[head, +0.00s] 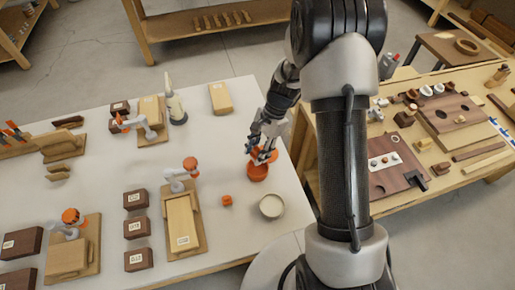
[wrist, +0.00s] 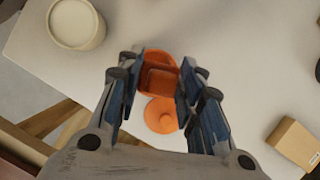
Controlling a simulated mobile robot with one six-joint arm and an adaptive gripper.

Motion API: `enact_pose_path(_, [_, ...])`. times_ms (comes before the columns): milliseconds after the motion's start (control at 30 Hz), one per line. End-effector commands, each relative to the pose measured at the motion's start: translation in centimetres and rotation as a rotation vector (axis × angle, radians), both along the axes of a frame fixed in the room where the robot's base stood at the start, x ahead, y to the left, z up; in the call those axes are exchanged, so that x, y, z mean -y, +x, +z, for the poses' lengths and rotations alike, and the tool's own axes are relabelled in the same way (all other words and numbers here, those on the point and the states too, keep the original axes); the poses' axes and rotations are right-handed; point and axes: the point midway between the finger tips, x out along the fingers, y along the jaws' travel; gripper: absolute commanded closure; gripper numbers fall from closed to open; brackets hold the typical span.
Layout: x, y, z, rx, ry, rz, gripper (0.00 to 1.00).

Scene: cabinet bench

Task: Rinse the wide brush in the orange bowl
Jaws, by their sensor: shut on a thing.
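In the head view the orange bowl (head: 257,173) stands on the white table near its right edge. My gripper (head: 263,153) is low, right at the bowl's far side, with orange showing beside its fingers. In the wrist view my gripper (wrist: 160,90) is shut on a squarish orange piece (wrist: 158,82). This piece may be part of the wide brush; I cannot tell. Rounded orange shows behind it, and a round orange shape with a small raised centre (wrist: 162,116) lies just below it. No bristles can be made out.
A wooden block (head: 220,98) lies farther back. Brown boxes and small orange-headed arms are to the left. A cluttered wooden bench (head: 460,168) is on the right.

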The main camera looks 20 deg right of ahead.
Motion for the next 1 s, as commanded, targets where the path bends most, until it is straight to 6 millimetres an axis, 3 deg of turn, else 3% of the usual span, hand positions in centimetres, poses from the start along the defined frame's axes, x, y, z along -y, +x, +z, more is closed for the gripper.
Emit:
enact_pose_path(500, [0.0, 0.0, -4.2, 0.002, 0.0, 0.008, 0.88])
enact_pose_path(1000, [0.0, 0.0, -4.5, 0.002, 0.0, 0.009, 0.88])
